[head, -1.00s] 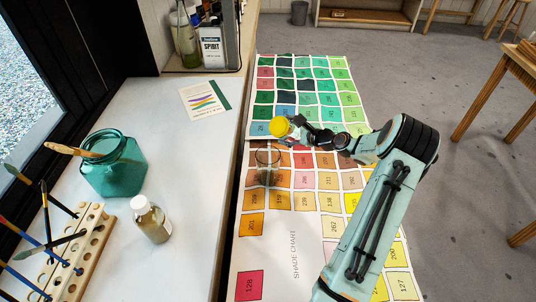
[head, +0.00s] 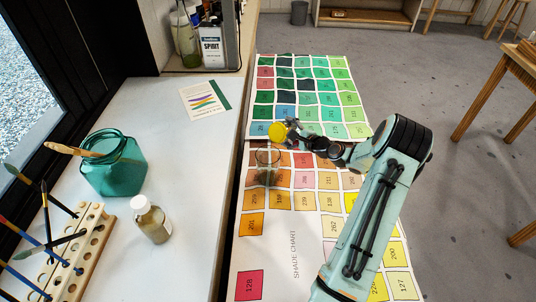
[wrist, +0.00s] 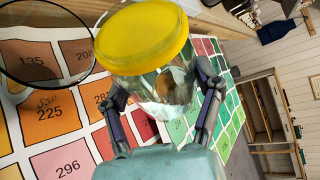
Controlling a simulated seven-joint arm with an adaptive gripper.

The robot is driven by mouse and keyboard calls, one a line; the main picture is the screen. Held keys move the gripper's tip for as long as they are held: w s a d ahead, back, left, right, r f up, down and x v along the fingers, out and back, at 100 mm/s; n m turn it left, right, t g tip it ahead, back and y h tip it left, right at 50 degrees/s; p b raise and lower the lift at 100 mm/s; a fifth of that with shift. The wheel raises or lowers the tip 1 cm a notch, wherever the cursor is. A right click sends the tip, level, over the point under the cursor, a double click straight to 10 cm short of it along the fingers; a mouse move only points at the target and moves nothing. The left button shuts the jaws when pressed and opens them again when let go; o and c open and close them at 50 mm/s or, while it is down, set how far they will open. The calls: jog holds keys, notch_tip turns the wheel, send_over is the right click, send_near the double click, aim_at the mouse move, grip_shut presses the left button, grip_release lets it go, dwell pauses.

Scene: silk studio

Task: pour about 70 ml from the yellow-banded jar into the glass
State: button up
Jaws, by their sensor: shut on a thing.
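My gripper (wrist: 165,105) is shut on the sides of the yellow-banded jar (wrist: 165,85), a clear vessel with a broad yellow end. In the head view the jar (head: 277,131) shows mostly as a yellow disc at my gripper (head: 290,130). The jar is held tilted, just above and beyond the glass. The clear glass (head: 268,166) stands upright on the shade chart. Its round rim also shows at the upper left of the wrist view (wrist: 48,87), beside the jar. I cannot make out a stream or the level in either vessel.
The shade chart (head: 290,245) covers the surface around the glass.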

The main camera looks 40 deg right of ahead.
jog(key=shift+f+n+h, duration=0.1)
jog(key=shift+n+h, duration=0.2)
jog(key=shift+r+n+t+h, duration=0.3)
jog(key=shift+r+n+h, duration=0.1)
jog(key=shift+r+n, duration=0.15)
dwell(0.9)
jog(key=shift+a+r+n, duration=0.25)
jog(key=shift+a+n, duration=0.15)
jog(key=shift+n, duration=0.05)
dwell(0.5)
jog(key=shift+r+n+t+h, duration=0.2)
jog(key=shift+n+t+h, duration=0.1)
dwell(0.3)
jog(key=f+m, duration=0.1)
jog(key=d+f+m+g+y, duration=0.1)
jog(key=shift+d+m+y, duration=0.25)
jog(key=shift+m+y, duration=0.05)
jog(key=shift+m, duration=0.1)
jog(key=shift+a+r+m+g+y, duration=0.15)
jog(key=shift+r+m+y, duration=0.3)
jog(key=shift+m, duration=0.2)
jog(key=shift+a+r+m+g+y, duration=0.15)
jog(key=shift+r+m+y, duration=0.15)
jog(key=shift+m+y, duration=0.3)
jog(key=shift+d, duration=0.1)
dwell(0.7)
